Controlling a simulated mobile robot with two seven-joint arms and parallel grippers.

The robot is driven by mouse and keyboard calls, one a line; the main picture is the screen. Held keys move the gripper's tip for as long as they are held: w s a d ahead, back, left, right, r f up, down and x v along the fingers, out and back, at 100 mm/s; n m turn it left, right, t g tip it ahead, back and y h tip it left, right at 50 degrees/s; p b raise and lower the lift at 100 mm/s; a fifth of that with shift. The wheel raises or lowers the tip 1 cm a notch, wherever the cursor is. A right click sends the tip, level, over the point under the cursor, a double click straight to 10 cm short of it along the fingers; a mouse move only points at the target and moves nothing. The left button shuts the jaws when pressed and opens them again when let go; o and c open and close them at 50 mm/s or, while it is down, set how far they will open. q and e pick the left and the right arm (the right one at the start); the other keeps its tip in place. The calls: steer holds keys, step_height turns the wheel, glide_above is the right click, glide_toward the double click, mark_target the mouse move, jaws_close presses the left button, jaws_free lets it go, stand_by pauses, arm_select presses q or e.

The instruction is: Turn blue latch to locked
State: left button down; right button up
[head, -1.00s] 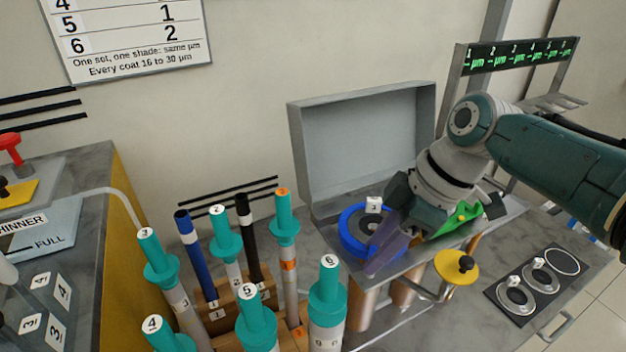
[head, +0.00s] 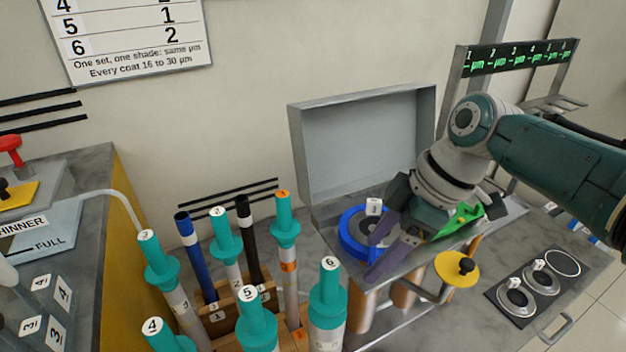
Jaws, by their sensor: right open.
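The blue ring-shaped part (head: 349,243), which I take for the blue latch, lies around a dark round disc in the open grey box. A white tag marked 3 (head: 374,206) stands at its far side. My right gripper (head: 372,256) reaches in from the right, its two purple fingers spread apart over the right side of the blue part. Nothing shows between the fingers. The fingers and wrist hide the blue part's right side, so I cannot tell its latch position or whether they touch it. My left gripper is not in view.
The grey box's raised lid (head: 365,140) stands behind. A green part (head: 462,217) is partly hidden by my right wrist. Several teal-capped rods (head: 328,290) stand upright at front left.

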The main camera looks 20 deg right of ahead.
steer(key=p+v, duration=0.3)
steer(key=v, duration=0.6)
steer(key=shift+r+p, duration=0.35)
steer(key=shift+p, duration=0.05)
steer(key=shift+s+d, duration=0.15)
